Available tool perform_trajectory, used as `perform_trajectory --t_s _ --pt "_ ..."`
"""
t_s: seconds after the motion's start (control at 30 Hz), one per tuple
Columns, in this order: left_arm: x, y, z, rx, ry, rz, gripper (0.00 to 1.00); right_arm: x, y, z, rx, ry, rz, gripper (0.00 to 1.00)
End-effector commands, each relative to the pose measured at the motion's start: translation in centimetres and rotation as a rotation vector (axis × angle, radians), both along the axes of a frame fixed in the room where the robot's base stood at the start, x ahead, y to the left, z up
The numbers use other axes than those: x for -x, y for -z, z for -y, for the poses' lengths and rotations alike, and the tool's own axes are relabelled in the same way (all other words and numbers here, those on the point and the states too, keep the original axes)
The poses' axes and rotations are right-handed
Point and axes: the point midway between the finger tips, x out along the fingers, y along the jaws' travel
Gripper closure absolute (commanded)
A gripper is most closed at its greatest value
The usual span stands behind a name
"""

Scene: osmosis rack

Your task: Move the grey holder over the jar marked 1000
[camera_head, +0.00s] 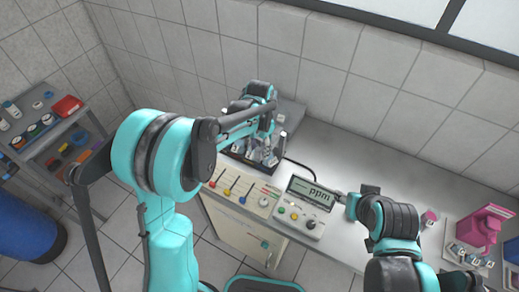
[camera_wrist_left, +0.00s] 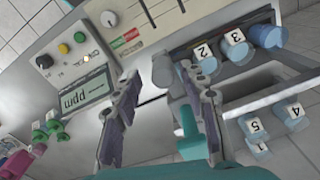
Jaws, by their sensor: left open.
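My left gripper (camera_head: 264,152) is over the dark rack at the back of the bench. In the left wrist view its two fingers (camera_wrist_left: 160,75) are apart. A short grey cylindrical piece (camera_wrist_left: 172,82), possibly the grey holder, shows between them; I cannot tell whether either finger touches it. A teal piece (camera_wrist_left: 190,130) is below it. Blue-capped jars marked 2 (camera_wrist_left: 205,58), 3 (camera_wrist_left: 238,45), 4 (camera_wrist_left: 290,115) and 5 (camera_wrist_left: 255,135) show beside the right finger. I cannot make out a 1000 mark on any jar. My right arm is at the lower right; its fingers are not clear.
A meter reading ppm (camera_head: 310,193) and a panel with coloured knobs (camera_head: 240,190) stand at the bench front. A pink stand (camera_head: 482,228) with small labelled items is at the far right. A shelf cart (camera_head: 50,130) stands at left. A wall closes the back.

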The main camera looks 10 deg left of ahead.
Motion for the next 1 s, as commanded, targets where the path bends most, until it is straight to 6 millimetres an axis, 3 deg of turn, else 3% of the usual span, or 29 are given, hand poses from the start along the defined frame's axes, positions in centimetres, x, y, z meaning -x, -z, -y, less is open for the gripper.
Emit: perform_trajectory --t_s 0.3,0.5,0.7,1.0 --pt "0.1 -6.6 0.1 0.000 0.001 0.000 0.58 0.0 0.0 0.0 0.000 0.000 0.000 0.55" --pt "0.0 -9.9 0.2 0.000 0.001 0.000 0.58 0.0 0.0 0.0 0.000 0.000 0.000 0.55" --pt "0.1 -11.2 0.2 0.000 0.002 0.000 0.58 0.0 0.0 0.0 0.000 0.000 0.000 0.55" --pt "0.0 -11.2 0.2 0.000 0.002 0.000 0.58 0.0 0.0 0.0 0.000 0.000 0.000 0.55"
